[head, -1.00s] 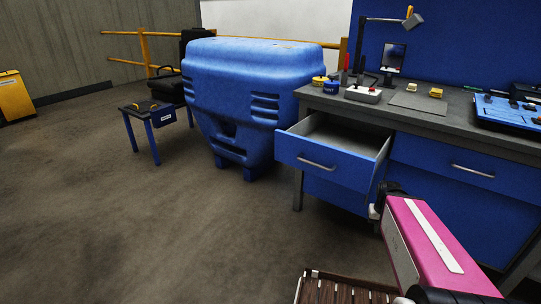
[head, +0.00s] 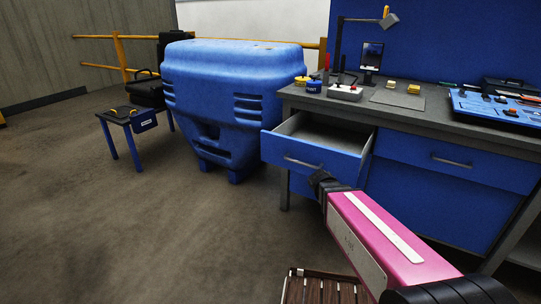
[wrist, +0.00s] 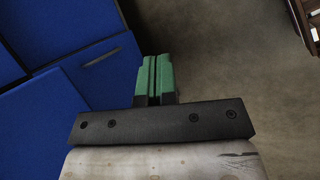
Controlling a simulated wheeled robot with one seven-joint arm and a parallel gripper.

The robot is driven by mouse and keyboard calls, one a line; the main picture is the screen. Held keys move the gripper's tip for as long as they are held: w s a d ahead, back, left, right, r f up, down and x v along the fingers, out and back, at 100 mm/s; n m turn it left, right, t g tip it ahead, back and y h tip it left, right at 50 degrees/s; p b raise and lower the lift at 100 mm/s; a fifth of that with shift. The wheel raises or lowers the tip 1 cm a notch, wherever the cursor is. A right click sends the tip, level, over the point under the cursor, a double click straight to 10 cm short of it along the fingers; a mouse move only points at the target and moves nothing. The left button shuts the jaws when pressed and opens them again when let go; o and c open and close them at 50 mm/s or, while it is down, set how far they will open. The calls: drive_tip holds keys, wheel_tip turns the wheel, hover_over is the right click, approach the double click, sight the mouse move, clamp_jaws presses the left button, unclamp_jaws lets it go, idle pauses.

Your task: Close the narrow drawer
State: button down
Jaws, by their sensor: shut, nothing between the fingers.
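The narrow drawer is the left one under the workbench, with a blue front (head: 285,150) and a metal bar handle. It is pulled out, and its grey inside shows empty. My gripper (wrist: 153,75) shows in the wrist view with its green fingers shut together and nothing between them. A blue panel with a bar handle (wrist: 100,57) lies just left of the fingers there; I cannot tell for sure which drawer it is. In the head view my pink arm reaches to just below the drawer front, and the fingers cannot be made out.
A closed, wider blue drawer (head: 450,160) sits to the right. The workbench top (head: 430,118) carries a lamp, a control box and a blue tray. A big blue moulded housing (head: 225,105) stands left of the bench. A slatted brown item (head: 325,290) is at the bottom.

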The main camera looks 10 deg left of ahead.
drive_tip(key=w+a+r+n+t+h, duration=0.2)
drive_tip(key=w+a+n+t, duration=0.1)
drive_tip(key=a+n, duration=0.4)
drive_tip(key=n+t+y, duration=0.2)
drive_tip(key=n+t, duration=0.9)
drive_tip(key=n, duration=0.3)
approach(273, 152)
drive_tip(key=x, duration=0.7)
drive_tip(key=shift+w+d+r, duration=0.15)
drive_tip(key=shift+w+d, duration=0.05)
drive_tip(key=shift+w, duration=0.05)
drive_tip(key=x, duration=3.5)
drive_tip(key=shift+w, duration=0.25)
